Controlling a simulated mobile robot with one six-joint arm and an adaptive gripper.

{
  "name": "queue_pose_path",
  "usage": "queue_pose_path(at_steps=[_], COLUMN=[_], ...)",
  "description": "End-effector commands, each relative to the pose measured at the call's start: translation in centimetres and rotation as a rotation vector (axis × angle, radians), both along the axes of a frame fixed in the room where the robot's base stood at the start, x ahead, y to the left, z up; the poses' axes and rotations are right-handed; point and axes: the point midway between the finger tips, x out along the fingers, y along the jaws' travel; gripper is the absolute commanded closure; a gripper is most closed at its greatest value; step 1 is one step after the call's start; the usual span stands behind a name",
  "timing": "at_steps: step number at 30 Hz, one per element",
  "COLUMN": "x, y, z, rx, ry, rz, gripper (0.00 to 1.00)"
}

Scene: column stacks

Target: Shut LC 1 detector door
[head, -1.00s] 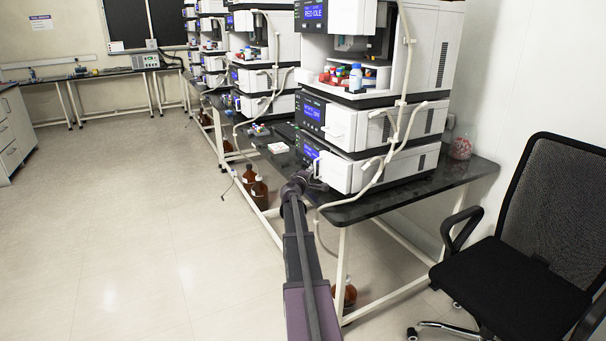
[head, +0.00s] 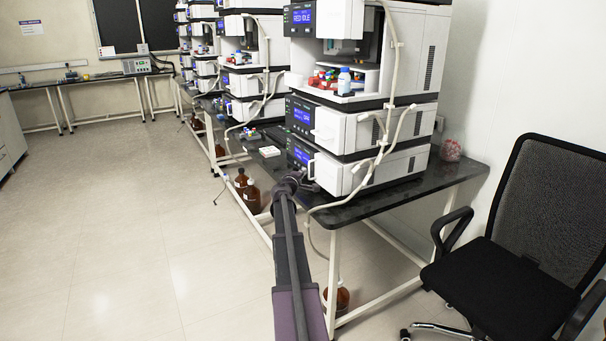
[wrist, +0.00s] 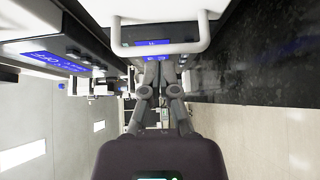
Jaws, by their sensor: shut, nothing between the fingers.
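The nearest instrument stack stands on the dark bench at centre right in the head view. Its lowest module has a white door panel (head: 331,173) with a white loop handle, beside a blue display (head: 301,155). I cannot tell how far this door stands from the module front. My gripper (head: 315,187) is low in front of it, by the handle. In the wrist view a white handle (wrist: 160,48) crosses the top, just beyond my gripper's fingertips (wrist: 160,68). The fingers are shut and empty. Contact with the door or handle cannot be made out.
The upper module has a similar white handle (head: 320,133). Pale tubing (head: 380,150) hangs over the stack's side. The dark bench edge (head: 345,213) lies beside my arm. A black chair (head: 510,265) stands at right, brown bottles (head: 252,196) below the bench. Floor at left is clear.

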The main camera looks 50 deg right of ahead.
Motion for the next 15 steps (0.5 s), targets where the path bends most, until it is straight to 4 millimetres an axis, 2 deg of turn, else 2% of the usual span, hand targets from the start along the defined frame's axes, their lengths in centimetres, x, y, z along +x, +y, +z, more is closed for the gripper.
queue_pose_path(at_steps=[11,15], x=[1.7,0.9], y=[3.6,6.2], z=[0.1,0.1], rx=[0.0,0.0], ry=[-0.001,-0.001], rz=[0.004,0.003], gripper=[1.0,1.0])
